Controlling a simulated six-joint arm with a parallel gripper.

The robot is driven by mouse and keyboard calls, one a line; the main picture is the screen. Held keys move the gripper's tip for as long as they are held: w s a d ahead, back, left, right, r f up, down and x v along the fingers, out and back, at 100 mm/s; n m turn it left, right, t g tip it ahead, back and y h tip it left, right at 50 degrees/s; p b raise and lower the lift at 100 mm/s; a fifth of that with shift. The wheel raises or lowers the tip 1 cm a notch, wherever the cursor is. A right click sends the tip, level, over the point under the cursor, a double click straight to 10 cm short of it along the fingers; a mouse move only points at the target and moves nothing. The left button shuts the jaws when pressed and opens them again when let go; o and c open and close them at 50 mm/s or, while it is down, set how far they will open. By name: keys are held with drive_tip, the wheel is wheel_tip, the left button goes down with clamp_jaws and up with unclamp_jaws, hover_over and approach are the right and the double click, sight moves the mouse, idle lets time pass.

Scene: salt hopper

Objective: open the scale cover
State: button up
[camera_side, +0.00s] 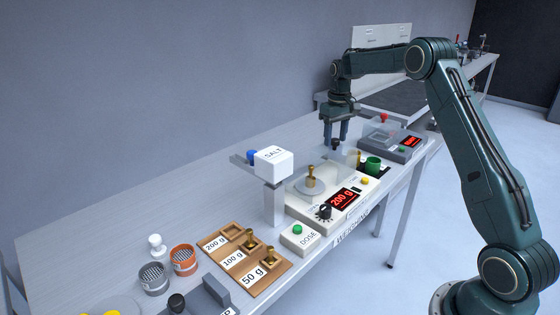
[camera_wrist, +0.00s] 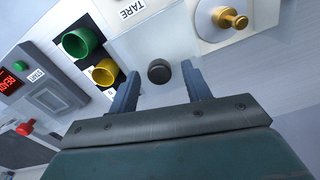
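The scale (camera_side: 345,210) is a pale box with a red display reading 200 g. A brass weight (camera_side: 311,177) stands on its round pan; both show at the top right of the wrist view (camera_wrist: 232,19). A clear panel, seemingly the scale cover (camera_wrist: 130,52), carries a dark round knob (camera_wrist: 158,71). My gripper (camera_side: 336,146) is above the scale's back right side. Its fingers (camera_wrist: 160,80) are apart, one on each side of the knob in the wrist view, with gaps showing. Contact is not visible.
Green (camera_side: 373,164) and yellow (camera_side: 353,156) cups stand right of the scale, near a grey device (camera_side: 405,153) with a clear red-knobbed cover. The white SALT hopper (camera_side: 274,163) rises on the left. A wooden weight tray (camera_side: 245,262) lies front left. The bench's back left is clear.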

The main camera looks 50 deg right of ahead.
wheel_tip(320, 180, up, 14)
idle(1.1)
drive_tip(key=shift+f, duration=0.1)
drive_tip(key=s+a+r+n+t, duration=0.1)
drive_tip(key=s+a+r, duration=0.3)
drive_tip(key=s+a, duration=0.4)
drive_tip(key=s+a+r+t, duration=0.2)
drive_tip(key=s+a+r, duration=0.25)
drive_tip(key=a, duration=0.45)
drive_tip(key=s+a+f+t, duration=0.1)
drive_tip(key=s+a+f, duration=0.2)
drive_tip(key=s, duration=0.4)
drive_tip(key=s+a+f+n, duration=0.1)
drive_tip(key=s+a+f, duration=0.2)
drive_tip(key=s, duration=0.3)
drive_tip(key=s+a+f+t, duration=0.1)
drive_tip(key=s+a+f, duration=0.2)
drive_tip(key=s, duration=0.4)
drive_tip(key=shift+s+a+f+n+t, duration=0.3)
drive_tip(key=shift+s+a+f, duration=0.05)
drive_tip(key=shift+f, duration=0.3)
